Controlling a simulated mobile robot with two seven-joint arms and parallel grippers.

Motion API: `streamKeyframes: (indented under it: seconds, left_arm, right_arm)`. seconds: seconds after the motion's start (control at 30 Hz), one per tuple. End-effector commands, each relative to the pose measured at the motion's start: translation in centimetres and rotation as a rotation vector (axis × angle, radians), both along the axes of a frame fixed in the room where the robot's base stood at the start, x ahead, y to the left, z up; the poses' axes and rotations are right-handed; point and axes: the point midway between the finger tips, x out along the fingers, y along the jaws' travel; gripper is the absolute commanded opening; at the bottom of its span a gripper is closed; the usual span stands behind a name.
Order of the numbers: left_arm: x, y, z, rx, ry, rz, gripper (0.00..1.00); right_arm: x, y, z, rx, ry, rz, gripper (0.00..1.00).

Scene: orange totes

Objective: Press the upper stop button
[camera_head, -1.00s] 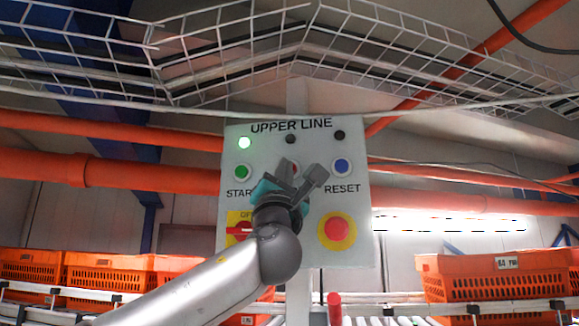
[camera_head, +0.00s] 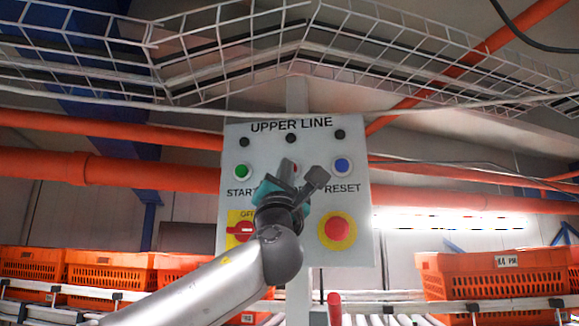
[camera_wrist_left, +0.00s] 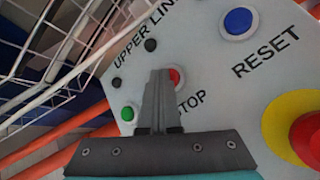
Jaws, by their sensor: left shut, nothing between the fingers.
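The grey panel (camera_head: 310,240) marked UPPER LINE faces me in the head view. Its red stop button (camera_wrist_left: 176,77) shows in the wrist view beside the fingertips, partly covered; in the head view my gripper hides most of it. My left gripper (camera_head: 288,170) is in front of the panel's middle, shut and empty. Its fingertips in the wrist view (camera_wrist_left: 160,72) overlap the button's left side; I cannot tell whether they touch it. My right gripper is out of view.
A green start button (camera_head: 242,171) and a blue reset button (camera_head: 342,166) flank the stop button. Below are a yellow-backed red switch (camera_head: 240,231) and a red emergency knob (camera_head: 338,229). Three lamps above are dark. Orange totes (camera_head: 495,277) stand on both sides; wire trays hang overhead.

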Motion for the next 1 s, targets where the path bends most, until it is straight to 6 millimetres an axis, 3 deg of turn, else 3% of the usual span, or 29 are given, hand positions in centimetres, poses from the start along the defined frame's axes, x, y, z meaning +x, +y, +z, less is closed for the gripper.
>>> streamKeyframes:
  seconds: [0.47, 1.0]
  left_arm:
    - [0.2, 0.0, -0.1, -0.001, 0.002, 0.001, 0.0]
    - [-1.5, 0.4, -0.1, 0.0, 0.001, 0.0, 0.0]
  right_arm:
    - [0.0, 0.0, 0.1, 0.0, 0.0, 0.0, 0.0]
    - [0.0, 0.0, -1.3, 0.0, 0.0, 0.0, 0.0]
